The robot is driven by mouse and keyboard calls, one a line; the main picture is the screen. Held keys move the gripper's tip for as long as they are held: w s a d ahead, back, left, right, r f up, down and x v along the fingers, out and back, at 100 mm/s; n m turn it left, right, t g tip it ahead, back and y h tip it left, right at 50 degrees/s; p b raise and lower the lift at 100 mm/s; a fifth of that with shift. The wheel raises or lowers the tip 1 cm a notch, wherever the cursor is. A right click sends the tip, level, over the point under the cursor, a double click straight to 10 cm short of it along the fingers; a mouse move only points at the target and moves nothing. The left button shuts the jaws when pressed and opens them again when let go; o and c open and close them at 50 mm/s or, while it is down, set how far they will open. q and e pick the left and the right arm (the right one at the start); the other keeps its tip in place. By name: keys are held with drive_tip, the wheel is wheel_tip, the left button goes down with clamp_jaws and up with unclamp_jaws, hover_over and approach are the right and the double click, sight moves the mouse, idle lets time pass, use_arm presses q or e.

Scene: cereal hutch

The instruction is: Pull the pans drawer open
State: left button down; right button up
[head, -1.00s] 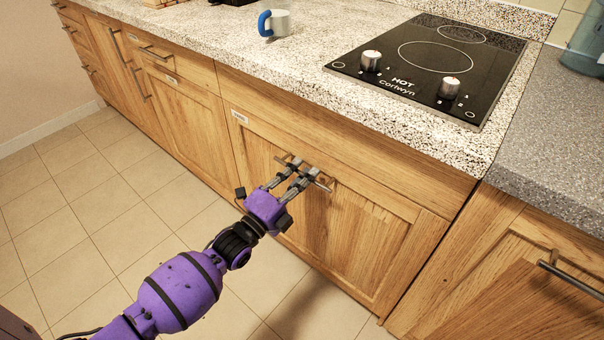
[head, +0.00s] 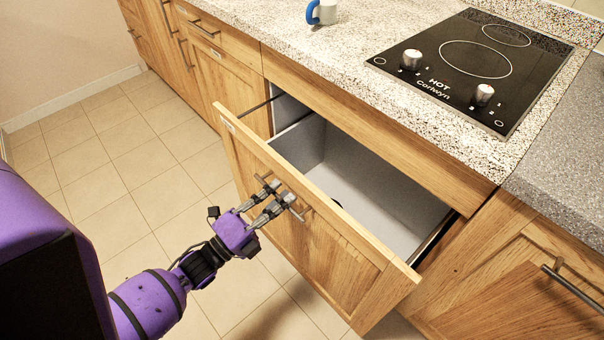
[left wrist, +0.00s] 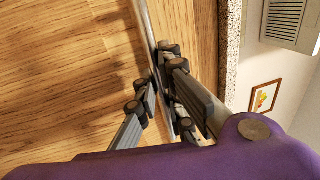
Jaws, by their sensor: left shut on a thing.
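The pans drawer (head: 310,245) stands partly pulled out below the hob. Its wooden front is away from the cabinet, and its grey inside shows, with a small dark spot near the front. My left gripper (head: 277,200) is at the bar handle (head: 298,213) on the drawer front. Its fingers are shut on the handle. In the left wrist view the fingers (left wrist: 163,88) close around the metal bar, with the wooden front behind. My right gripper is not in view.
A black hob (head: 470,65) with two knobs is set in the speckled worktop (head: 345,75). A blue-handled mug (head: 322,12) stands on the worktop. Tiled floor (head: 130,150) is clear at left.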

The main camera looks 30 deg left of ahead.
use_arm(q)
drive_tip(key=r+p+v, duration=0.1)
drive_tip(key=r+v, duration=0.2)
drive_tip(key=v, duration=1.2)
drive_tip(key=shift+s+a, duration=0.15)
drive_tip(key=shift+s, duration=0.55)
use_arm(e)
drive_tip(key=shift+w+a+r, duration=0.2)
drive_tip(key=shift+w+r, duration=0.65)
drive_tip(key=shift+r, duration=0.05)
use_arm(q)
drive_tip(key=shift+f, duration=0.1)
drive_tip(key=c, duration=1.8)
unclamp_jaws()
drive_tip(key=shift+c, duration=0.2)
